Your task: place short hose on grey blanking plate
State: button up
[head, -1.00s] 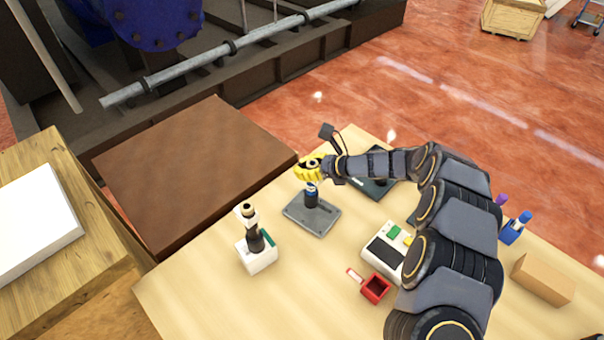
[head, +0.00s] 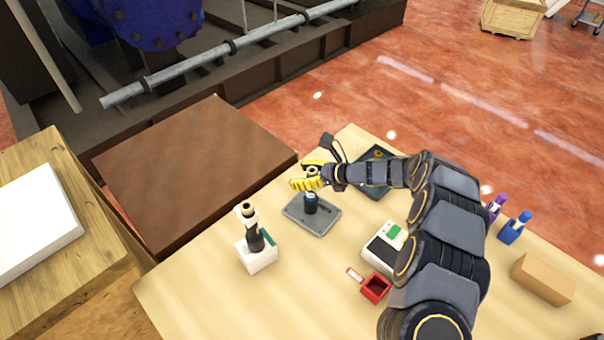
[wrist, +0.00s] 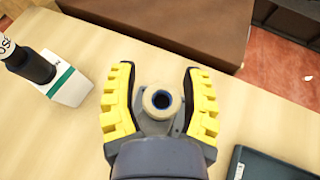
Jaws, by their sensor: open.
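The grey blanking plate (head: 322,222) lies flat on the table. A short dark cylinder with a blue band, which looks like the short hose (head: 311,205), stands upright on it near its middle. My gripper (head: 308,180) has yellow fingers and is open just above the hose. In the wrist view, the hose (wrist: 148,97) shows end-on as a pale ring with a dark bore, between the spread fingers of my gripper (wrist: 158,92) and with gaps on both sides. Most of the plate is hidden there by my gripper.
A white holder (head: 257,257) with a dark bottle stands left of the plate. A dark tray (head: 374,188) lies behind my arm. The front left table is clear.

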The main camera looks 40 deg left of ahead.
jog(key=v, duration=1.2)
